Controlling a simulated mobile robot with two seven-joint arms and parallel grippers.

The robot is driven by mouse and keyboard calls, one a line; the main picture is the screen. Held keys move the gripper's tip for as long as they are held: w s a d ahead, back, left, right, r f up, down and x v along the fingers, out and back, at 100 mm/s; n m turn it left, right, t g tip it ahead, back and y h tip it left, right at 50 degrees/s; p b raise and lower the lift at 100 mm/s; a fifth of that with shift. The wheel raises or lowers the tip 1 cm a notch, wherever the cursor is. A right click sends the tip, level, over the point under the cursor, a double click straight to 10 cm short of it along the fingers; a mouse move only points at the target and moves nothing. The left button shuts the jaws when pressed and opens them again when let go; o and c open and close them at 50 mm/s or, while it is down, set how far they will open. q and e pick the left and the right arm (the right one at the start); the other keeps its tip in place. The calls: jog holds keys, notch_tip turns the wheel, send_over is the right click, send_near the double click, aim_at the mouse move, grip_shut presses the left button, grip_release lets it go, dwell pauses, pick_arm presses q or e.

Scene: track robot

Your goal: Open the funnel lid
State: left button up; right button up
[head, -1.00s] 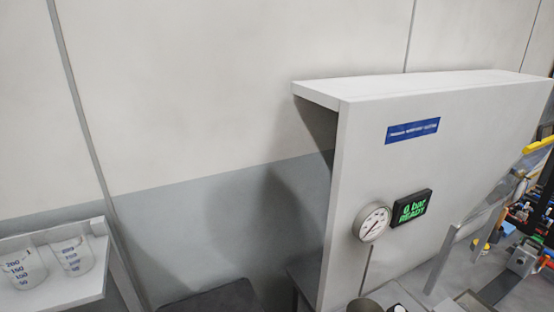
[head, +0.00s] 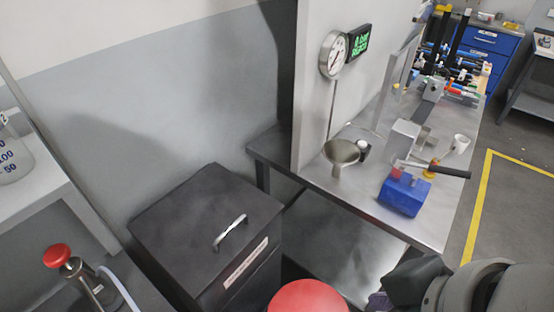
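A small metal funnel (head: 341,153) stands on the left end of the metal bench, below the gauge. I cannot tell from this distance whether a lid covers the top. Part of my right arm comes in at the bottom right, with a dark end piece that may be the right gripper (head: 412,282). It is well in front of the funnel and apart from it. Its fingers cannot be made out. My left gripper is not in view.
A round gauge (head: 333,54) and a green-lit display (head: 359,41) are on the panel behind the funnel. A blue block (head: 404,193) with a black-handled lever is to its right. A black lidded box (head: 208,230) stands left. A red dome (head: 308,297) is cut off below.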

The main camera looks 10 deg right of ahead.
pick_arm(q)
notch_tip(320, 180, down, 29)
jog(key=b, duration=2.5)
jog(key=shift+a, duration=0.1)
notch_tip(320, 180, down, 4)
jog(key=b, duration=0.4)
jog(key=shift+b, duration=0.35)
pick_arm(e)
jog(key=w+f, duration=0.2)
jog(key=f, duration=1.3)
jog(key=w+f, duration=0.2)
jog(key=f, duration=1.3)
jog(key=w+a+f, duration=0.1)
jog(key=w+f, duration=0.1)
jog(key=f, duration=1.4)
jog(key=shift+a, duration=0.1)
jog(key=shift+r+n, duration=0.1)
jog(key=shift+n, duration=0.2)
jog(key=shift+c, duration=0.4)
grip_shut()
